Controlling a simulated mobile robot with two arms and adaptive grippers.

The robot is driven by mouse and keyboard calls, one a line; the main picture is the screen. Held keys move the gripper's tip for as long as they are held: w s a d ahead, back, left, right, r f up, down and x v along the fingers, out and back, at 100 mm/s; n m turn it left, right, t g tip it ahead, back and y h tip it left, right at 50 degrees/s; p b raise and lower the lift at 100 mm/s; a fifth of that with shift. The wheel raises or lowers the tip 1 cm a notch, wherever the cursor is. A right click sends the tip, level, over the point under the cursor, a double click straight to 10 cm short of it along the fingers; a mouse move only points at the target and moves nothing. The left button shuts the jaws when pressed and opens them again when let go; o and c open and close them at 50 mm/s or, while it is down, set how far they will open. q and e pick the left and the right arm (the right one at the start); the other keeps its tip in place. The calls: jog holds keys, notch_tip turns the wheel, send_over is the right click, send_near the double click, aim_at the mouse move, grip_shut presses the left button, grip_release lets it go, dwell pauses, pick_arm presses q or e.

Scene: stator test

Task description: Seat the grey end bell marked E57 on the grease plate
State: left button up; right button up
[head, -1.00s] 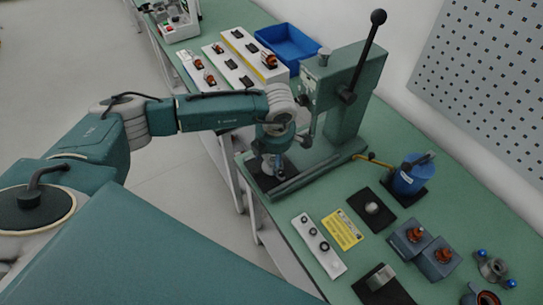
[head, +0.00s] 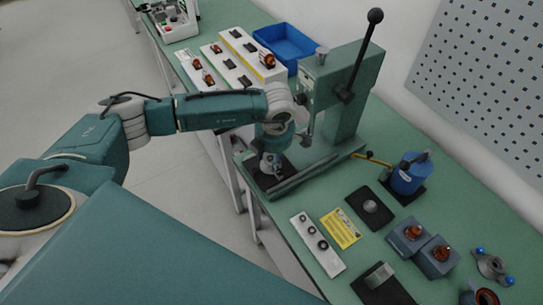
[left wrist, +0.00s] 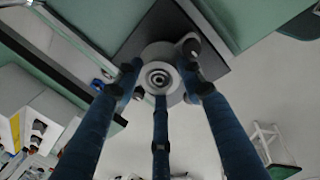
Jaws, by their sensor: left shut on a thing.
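My left gripper (head: 270,160) is shut on a grey end bell (left wrist: 150,55). In the left wrist view its blue fingers (left wrist: 160,85) close around the round part, which shows a ringed hub and a lug at the right. The mark E57 cannot be read. The end bell is over a dark square plate (left wrist: 217,75), which also shows beside the press in the head view (head: 257,183). I cannot tell whether it touches that plate, or whether this is the grease plate. My right gripper is not in view.
A green lever press (head: 345,105) stands just right of the gripper. Other dark pads, a blue can (head: 408,176), a yellow label (head: 341,228), a white strip with rings (head: 317,243) and grey blocks with copper parts (head: 410,235) occupy the bench. A blue bin (head: 286,46) is behind.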

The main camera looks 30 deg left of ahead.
aim_at(269, 157)
pick_arm(q)
jog(key=shift+a+r+p, duration=0.2)
jog(key=shift+r+p, duration=0.1)
jog(key=shift+r, duration=0.3)
jog(key=shift+a+r+p, duration=0.15)
jog(key=shift+r+p, duration=0.15)
jog(key=shift+r, duration=0.3)
jog(key=shift+p+v, duration=0.3)
jog(key=shift+v, duration=0.45)
jog(key=shift+w, duration=0.15)
jog(key=shift+d, duration=0.1)
jog(key=shift+d+m, duration=0.2)
jog(key=shift+m, duration=0.2)
jog(key=s+d+r+m+g+h+b, duration=0.1)
jog(key=s+d+r+m+h+b, duration=0.1)
jog(key=s+m, duration=0.6)
jog(key=s+d+r+m+h+b, duration=0.2)
jog(key=s+d+r+m+b, duration=0.2)
jog(key=m, duration=1.4)
jog(key=s+r+b, duration=0.2)
jog(key=s+r, duration=0.1)
jog(key=s, duration=0.1)
jog(key=shift+d+r+g, duration=0.2)
jog(key=shift+d+g, duration=0.1)
jog(key=shift+g, duration=0.1)
